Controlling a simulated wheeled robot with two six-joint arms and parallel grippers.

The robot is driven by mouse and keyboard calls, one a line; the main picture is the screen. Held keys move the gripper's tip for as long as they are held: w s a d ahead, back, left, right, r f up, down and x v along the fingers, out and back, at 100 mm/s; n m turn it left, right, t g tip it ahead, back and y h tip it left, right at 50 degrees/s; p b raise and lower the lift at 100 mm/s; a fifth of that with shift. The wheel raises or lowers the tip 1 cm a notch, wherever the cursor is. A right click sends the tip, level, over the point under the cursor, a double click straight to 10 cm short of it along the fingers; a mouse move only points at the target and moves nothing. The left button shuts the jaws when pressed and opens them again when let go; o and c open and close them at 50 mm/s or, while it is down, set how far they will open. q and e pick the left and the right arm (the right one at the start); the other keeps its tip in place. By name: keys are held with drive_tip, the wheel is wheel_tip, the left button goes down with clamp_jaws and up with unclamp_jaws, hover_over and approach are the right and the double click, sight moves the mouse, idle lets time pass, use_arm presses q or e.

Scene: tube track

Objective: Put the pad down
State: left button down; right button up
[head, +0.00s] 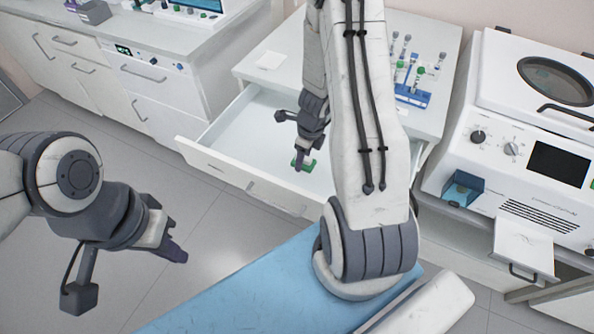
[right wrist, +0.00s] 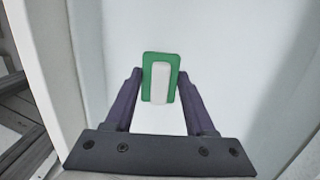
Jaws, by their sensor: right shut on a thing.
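The pad (head: 304,165), a small green rectangle with a white block on it, is between the fingers of my right gripper (head: 302,150). In the right wrist view the pad (right wrist: 160,80) lies between the two fingertips, which are shut on it. It is over the inside of the open white drawer (head: 222,133); I cannot tell whether it touches the drawer floor. My left gripper (head: 172,250) hangs at the left over the floor, away from the drawer. Its fingers are too small and angled to tell whether they are open or shut.
A blue rack (head: 412,96) with several tubes stands on the counter above the drawer. A white machine (head: 520,150) is on the right. The drawer floor around the pad looks clear.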

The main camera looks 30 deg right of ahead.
sight(297, 174)
drive_tip(key=shift+w+a+f, duration=0.45)
drive_tip(key=shift+a+f, duration=0.1)
drive_tip(key=shift+a, duration=0.15)
wheel_tip(297, 174, down, 4)
drive_tip(key=b, duration=0.3)
drive_tip(key=shift+b, duration=0.3)
drive_tip(key=shift+f, duration=0.15)
drive_tip(key=o, duration=1.3)
